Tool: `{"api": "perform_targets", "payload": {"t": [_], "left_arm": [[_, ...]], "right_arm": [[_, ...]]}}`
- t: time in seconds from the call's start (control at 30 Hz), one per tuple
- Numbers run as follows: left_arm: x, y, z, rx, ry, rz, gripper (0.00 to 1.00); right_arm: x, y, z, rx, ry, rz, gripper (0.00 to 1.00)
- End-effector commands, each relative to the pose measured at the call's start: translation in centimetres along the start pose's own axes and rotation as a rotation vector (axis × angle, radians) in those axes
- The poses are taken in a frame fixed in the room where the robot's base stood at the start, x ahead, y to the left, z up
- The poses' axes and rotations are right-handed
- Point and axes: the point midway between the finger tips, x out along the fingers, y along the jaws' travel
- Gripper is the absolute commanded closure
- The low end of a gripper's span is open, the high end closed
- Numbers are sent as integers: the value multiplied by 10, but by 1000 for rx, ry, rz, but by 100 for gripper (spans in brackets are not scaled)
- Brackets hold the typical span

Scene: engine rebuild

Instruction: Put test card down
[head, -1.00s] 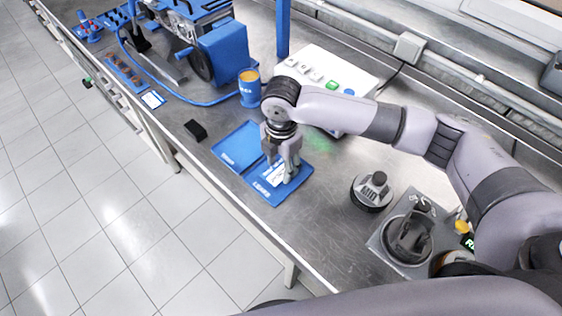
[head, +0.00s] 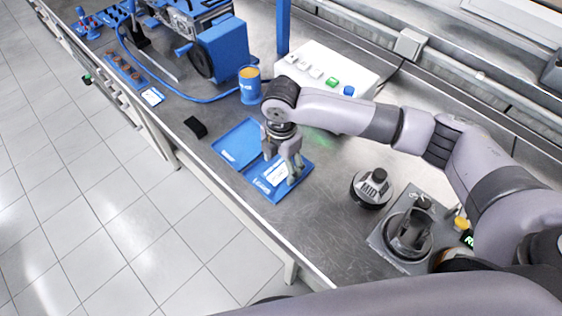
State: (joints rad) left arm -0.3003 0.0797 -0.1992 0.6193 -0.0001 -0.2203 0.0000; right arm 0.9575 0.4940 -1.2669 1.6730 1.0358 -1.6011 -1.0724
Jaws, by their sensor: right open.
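The test card (head: 275,173) is white and lies on the right part of a blue two-part tray (head: 238,145) at the bench's front edge. My right gripper (head: 283,175) points down over the card, its jaws open, with the fingers low at the card. The fingers hide part of the card. I cannot tell whether a finger touches it. My left gripper does not show.
A blue cup (head: 249,86) and a white button box (head: 325,78) stand behind the tray. A black block (head: 196,127) lies left of it. A round part marked MID (head: 371,190) stands to the right. Bare bench lies in front of that part.

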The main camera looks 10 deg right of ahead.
Motion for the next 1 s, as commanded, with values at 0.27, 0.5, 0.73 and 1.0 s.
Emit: {"api": "perform_targets", "payload": {"t": [0.27, 0.5, 0.73, 1.0], "left_arm": [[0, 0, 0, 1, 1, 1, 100], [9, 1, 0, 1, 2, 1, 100], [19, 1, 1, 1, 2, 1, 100], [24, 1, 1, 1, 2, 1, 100]], "right_arm": [[-3, 0, 0, 0, -1, 1, 35], [-38, 2, 1, -1, -2, 7, 35], [-90, 2, 0, 0, -1, 5, 35], [-128, 1, 0, 0, 0, 2, 35]]}}
